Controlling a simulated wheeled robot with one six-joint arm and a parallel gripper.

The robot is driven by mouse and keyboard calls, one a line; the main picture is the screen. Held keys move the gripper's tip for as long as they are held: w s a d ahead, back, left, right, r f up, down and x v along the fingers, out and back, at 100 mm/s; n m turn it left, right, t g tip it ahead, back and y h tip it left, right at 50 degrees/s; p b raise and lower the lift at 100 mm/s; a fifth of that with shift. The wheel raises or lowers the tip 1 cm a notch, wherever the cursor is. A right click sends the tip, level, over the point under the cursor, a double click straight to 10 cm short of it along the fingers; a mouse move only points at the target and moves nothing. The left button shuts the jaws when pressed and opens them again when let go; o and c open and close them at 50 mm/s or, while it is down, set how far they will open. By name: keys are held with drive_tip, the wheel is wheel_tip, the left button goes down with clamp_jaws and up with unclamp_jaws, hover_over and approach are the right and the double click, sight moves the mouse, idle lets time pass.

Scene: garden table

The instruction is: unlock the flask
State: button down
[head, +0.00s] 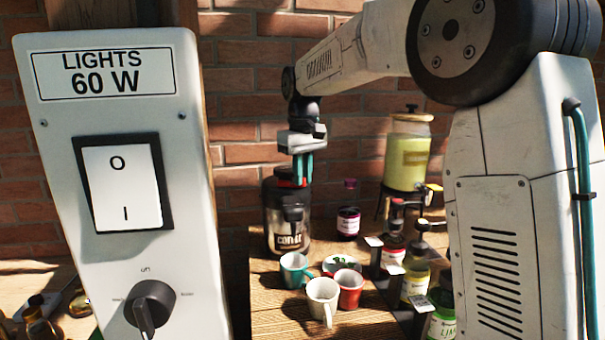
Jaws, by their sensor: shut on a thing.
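The flask (273,213), dark and silvery with a lettered label, stands upright on the wooden table near the brick wall. Its top is dark with a red part (284,182). My gripper (302,182) points straight down over the flask's top, with its teal fingers close together on the red part. The fingers look shut on it. The fingertips are small in the picture, and the exact contact and the state of the lock cannot be made out.
A teal cup (293,270), a white cup (322,297) and a red cup (350,287) stand in front of the flask. A dark bottle (348,222), a drink dispenser (407,155) and several bottles stand to the right. A light-switch panel (120,240) fills the left foreground.

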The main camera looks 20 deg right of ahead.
drive_tip(key=c, duration=1.4)
unclamp_jaws()
wheel_tip(320, 180, up, 8)
drive_tip(key=shift+d+f, duration=0.1)
drive_tip(key=s+f+m, duration=0.1)
drive_tip(key=s+f, duration=0.4)
drive_tip(key=s, duration=0.7)
drive_tip(key=s+f+m+t, duration=0.1)
drive_tip(key=s+f, duration=0.4)
drive_tip(key=s, duration=0.8)
drive_tip(key=s+f, duration=0.5)
drive_tip(key=s, duration=0.8)
drive_tip(key=shift+a+f+m, duration=0.15)
drive_tip(key=shift+a+m, duration=0.25)
drive_tip(key=shift+a, duration=0.05)
